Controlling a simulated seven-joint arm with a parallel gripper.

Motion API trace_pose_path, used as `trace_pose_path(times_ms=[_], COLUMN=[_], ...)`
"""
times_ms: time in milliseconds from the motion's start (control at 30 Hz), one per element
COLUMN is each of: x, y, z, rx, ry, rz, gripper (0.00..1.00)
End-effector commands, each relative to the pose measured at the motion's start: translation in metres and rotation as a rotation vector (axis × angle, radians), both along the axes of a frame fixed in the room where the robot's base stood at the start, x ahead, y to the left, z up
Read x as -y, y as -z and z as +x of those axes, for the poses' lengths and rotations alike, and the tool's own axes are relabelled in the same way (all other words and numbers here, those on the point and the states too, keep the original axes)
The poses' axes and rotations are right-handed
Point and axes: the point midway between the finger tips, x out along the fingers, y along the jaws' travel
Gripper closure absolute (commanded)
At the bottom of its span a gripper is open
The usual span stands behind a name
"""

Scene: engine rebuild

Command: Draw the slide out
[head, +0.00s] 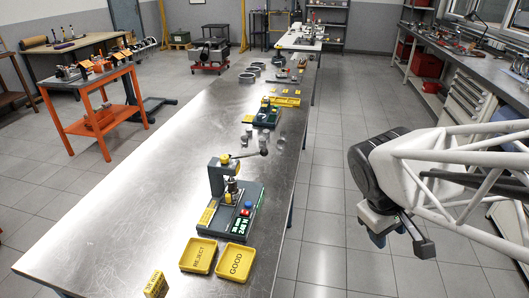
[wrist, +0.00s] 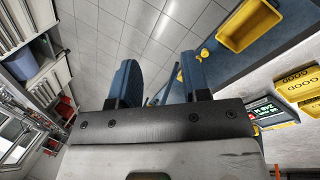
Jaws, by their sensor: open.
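A dark press fixture (head: 233,205) stands on the steel bench, with an upright column, a lever reaching right, and a lit readout. I cannot make out which part is the slide. A second, smaller green fixture (head: 267,117) with yellow parts stands farther back. My gripper (head: 385,232) hangs right of the bench, over the floor and apart from both fixtures. In the wrist view my gripper (wrist: 160,82) shows two blue fingers spread apart with nothing between them.
A yellow block (head: 156,285) stands at the bench's near edge. Grey rings (head: 247,78) lie farther back. Drawer cabinets (head: 465,95) line the right wall. The bench's near left is bare.

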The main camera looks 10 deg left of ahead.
Motion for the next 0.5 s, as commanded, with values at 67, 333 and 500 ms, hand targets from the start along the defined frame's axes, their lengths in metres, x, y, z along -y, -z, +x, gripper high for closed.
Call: trace_pose_path(times_ms=[67, 333, 500], x=[-0.011, -0.050, -0.080], y=[0.006, 0.025, 0.039], z=[0.012, 0.048, 0.069], rx=[-0.028, -0.108, -0.155], ry=[-0.087, -0.377, -0.560], rz=[-0.052, -0.229, -0.344], gripper=[0.57, 0.57, 0.57])
